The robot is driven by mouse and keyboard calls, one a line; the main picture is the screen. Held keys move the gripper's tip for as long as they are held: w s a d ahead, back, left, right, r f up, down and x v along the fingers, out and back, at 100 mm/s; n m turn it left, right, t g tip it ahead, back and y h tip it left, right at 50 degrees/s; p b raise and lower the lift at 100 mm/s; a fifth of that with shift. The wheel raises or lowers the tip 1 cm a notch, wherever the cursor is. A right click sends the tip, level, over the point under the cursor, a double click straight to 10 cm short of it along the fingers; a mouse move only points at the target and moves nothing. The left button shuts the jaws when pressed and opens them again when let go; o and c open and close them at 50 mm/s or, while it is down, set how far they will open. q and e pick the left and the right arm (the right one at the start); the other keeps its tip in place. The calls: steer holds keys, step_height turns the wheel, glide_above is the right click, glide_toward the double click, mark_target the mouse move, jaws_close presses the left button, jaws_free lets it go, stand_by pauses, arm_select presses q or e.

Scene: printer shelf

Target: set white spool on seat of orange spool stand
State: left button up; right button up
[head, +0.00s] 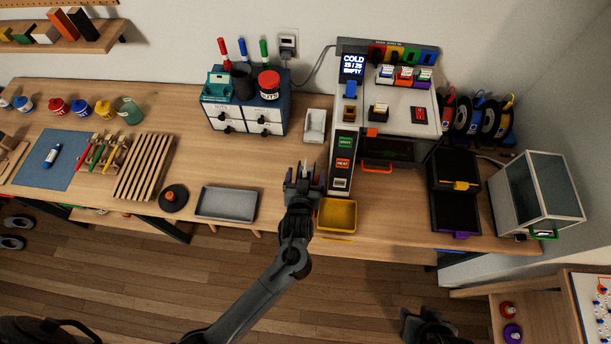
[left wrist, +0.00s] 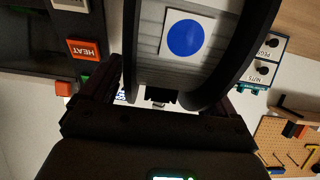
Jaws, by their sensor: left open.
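My left gripper (head: 303,182) is over the table's front, beside the button panel, with its jaws open. In the left wrist view a spool with dark rims and a pale grey-white winding (left wrist: 148,65) fills the upper middle. A white label with a blue disc (left wrist: 187,37) is on it. The spool is very close to my left gripper (left wrist: 160,108); whether the fingers touch it is unclear. In the head view my gripper largely hides that spot. I cannot pick out the orange stand with certainty. My right gripper (head: 428,325) is dark and low at the bottom edge.
The button panel (head: 342,163) and printer (head: 405,105) stand right of my left gripper. A yellow tray (head: 337,215) and a grey tray (head: 226,203) lie near the front edge. Several dark spools (head: 495,120) stand at the back right. A glass-sided box (head: 540,190) is far right.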

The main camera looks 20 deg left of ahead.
arm_select(q)
steer(key=shift+s+d+r+p, duration=0.1)
steer(key=shift+s+r+p, duration=0.2)
steer(key=shift+s+p, duration=0.25)
steer(key=shift+p+v, duration=4.2)
steer(key=shift+v, duration=0.9)
steer(key=s+a+r+m+g+h+p, duration=0.25)
steer(key=s+a+r+p, duration=0.25)
steer(key=a+r, duration=0.5)
steer(key=s+r+m+g+h, duration=0.1)
steer(key=s+r+g, duration=0.4)
steer(key=s, duration=0.5)
steer(key=shift+s+d+r+m+g, duration=0.2)
steer(key=shift+d+m+g, duration=0.3)
steer(key=shift+m+g, duration=0.4)
